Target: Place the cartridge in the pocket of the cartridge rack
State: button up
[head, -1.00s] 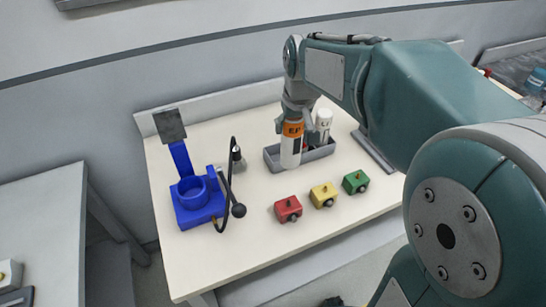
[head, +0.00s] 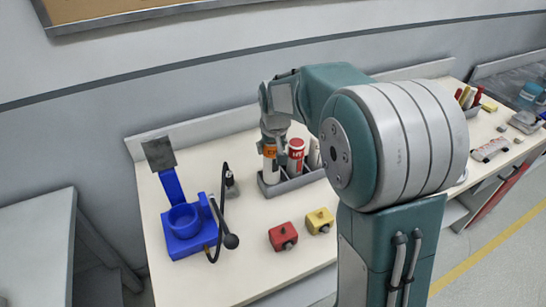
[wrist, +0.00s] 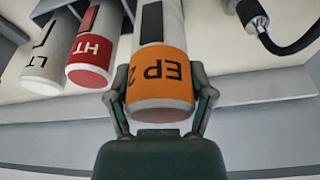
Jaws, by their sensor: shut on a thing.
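My gripper (head: 272,138) is shut on a white cartridge with an orange EP band (head: 271,168), near its top end. The cartridge is about upright at the left end of the grey cartridge rack (head: 297,184). I cannot tell how deep its lower end sits in the pocket there. In the wrist view, both fingers (wrist: 162,100) grip the orange band (wrist: 160,75). A red-banded HT cartridge (head: 296,153) and a white LT cartridge (head: 315,154) stand in the rack to the right. My arm hides the rack's right end.
A red block (head: 283,236) and a yellow block (head: 320,221) lie in front. The table's front left is clear.

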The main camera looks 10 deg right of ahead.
jog(key=shift+w+d+f, duration=0.1)
jog(key=shift+w+f, duration=0.3)
jog(key=shift+f, duration=0.15)
jog(key=shift+s+d+x, duration=0.1)
jog(key=shift+x, duration=0.85)
jog(key=shift+s+d+x, duration=0.1)
jog(key=shift+s+x, duration=0.05)
jog(key=shift+x, duration=0.8)
jog(key=shift+f, duration=0.1)
jog(key=o, duration=1)
